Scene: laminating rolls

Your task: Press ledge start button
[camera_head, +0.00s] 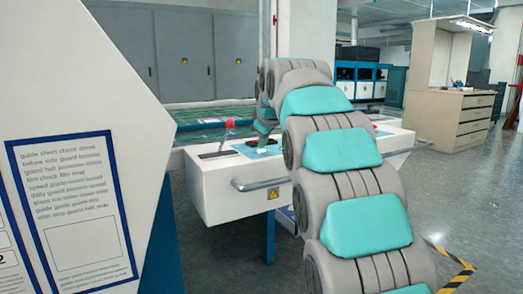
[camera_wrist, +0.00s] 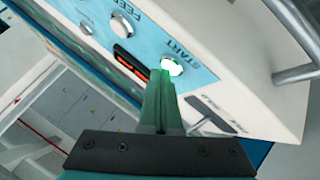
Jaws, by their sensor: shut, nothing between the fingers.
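The start button (camera_wrist: 173,66) is round and glows green-white beside the word START on a light-blue panel (camera_wrist: 185,25) in the wrist view. My gripper (camera_wrist: 163,76) is shut and empty. Its green fingertips overlap the button's lower left edge in that view; I cannot tell whether they touch it. In the head view the white ledge (camera_head: 225,195) stands at the middle, and my gripper (camera_head: 264,127) reaches down over its blue panel (camera_head: 255,151), partly behind my arm. The button cannot be made out in the head view.
A red-knobbed lever (camera_head: 229,124) rises from the ledge left of my gripper. A metal rail (camera_head: 262,184) runs along the ledge's front. A FEED button (camera_wrist: 91,20) and a red display (camera_wrist: 131,64) are near START. A white machine panel (camera_head: 75,60) fills the left.

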